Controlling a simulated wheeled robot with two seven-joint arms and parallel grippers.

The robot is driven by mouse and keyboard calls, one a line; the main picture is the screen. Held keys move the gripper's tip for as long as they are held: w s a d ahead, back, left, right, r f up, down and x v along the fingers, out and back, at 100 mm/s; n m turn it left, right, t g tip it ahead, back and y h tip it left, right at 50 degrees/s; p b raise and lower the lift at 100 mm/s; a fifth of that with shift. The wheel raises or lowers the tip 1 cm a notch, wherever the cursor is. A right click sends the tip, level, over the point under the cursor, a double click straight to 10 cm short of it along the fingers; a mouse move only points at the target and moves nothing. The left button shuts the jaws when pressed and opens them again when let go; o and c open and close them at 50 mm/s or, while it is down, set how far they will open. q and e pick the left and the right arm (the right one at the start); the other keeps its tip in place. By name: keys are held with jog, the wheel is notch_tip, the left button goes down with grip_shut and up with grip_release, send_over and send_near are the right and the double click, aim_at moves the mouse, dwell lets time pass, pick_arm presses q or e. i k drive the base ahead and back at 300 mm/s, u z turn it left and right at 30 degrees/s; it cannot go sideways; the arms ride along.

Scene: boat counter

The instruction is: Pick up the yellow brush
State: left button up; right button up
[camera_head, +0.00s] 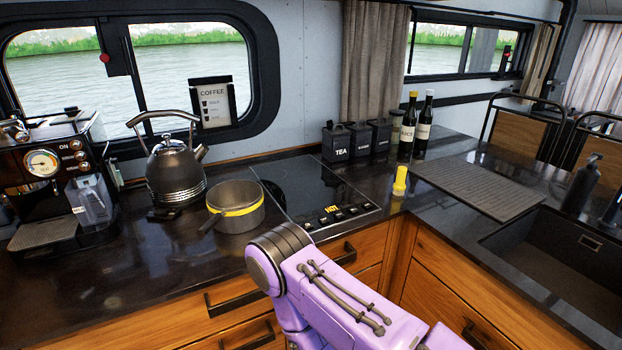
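A small upright yellow object (400,180), which looks like the yellow brush, stands on the dark counter near the inner corner. It is right of the hob and left of the grey ribbed mat. It is too small to make out bristles. My purple arm reaches in from the bottom right, in front of the drawers. Its gripper is not in the picture, and neither is the other gripper.
A pot (236,217) with a yellow band stands by the hob (318,195). A kettle (175,172) and coffee machine (55,180) stand left. Black canisters (358,140) and dark bottles (424,122) stand behind the yellow object. A ribbed mat (480,185) and sink (560,270) lie right.

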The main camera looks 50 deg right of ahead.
aim_at(399, 187)
jog(key=u, duration=0.4)
jog(key=k, duration=1.15)
jog(key=z, duration=1.65)
jog(key=i, duration=0.45)
jog(key=z, duration=0.1)
